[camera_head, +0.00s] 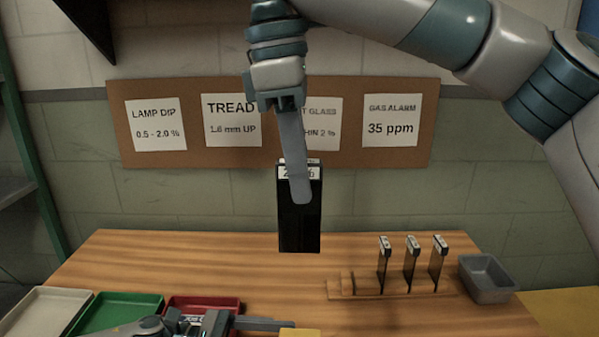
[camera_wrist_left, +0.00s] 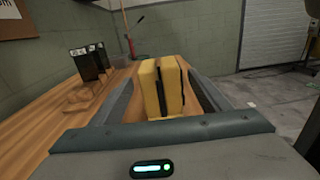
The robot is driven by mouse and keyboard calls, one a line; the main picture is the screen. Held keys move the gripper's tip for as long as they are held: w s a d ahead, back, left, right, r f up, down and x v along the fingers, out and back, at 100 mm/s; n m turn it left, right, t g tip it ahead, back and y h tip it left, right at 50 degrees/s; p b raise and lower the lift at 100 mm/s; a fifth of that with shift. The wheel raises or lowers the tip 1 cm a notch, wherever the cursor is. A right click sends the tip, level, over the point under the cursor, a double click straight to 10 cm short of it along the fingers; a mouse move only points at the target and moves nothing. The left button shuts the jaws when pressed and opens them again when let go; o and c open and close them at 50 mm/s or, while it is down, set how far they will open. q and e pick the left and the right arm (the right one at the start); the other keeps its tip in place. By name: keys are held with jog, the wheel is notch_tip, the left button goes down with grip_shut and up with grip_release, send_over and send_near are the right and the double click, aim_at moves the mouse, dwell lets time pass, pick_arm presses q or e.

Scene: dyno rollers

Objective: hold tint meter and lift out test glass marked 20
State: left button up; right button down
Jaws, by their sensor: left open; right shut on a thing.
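My right gripper (camera_head: 299,192) is shut on a dark test glass (camera_head: 299,232) by its top, holding it upright in the air above the table. A finger covers part of its white label; a 2 and a percent sign show. The yellow tint meter (camera_head: 300,333) is only partly in the head view, at the bottom edge. In the left wrist view the meter (camera_wrist_left: 172,88) stands between the fingers, with a dark slot in it. My left gripper (camera_head: 262,323) is open around it; the fingers (camera_wrist_left: 162,95) appear apart from its sides.
A wooden rack (camera_head: 345,286) on the table (camera_head: 190,258) holds three dark glasses (camera_head: 411,262). A grey bin (camera_head: 487,279) stands right of it. White (camera_head: 42,312), green (camera_head: 115,312) and red (camera_head: 202,303) trays lie at left. Mid-table is clear.

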pick_arm(q)
jog(key=a, duration=1.1)
jog(key=shift+w+a, duration=0.3)
jog(key=shift+a, duration=0.1)
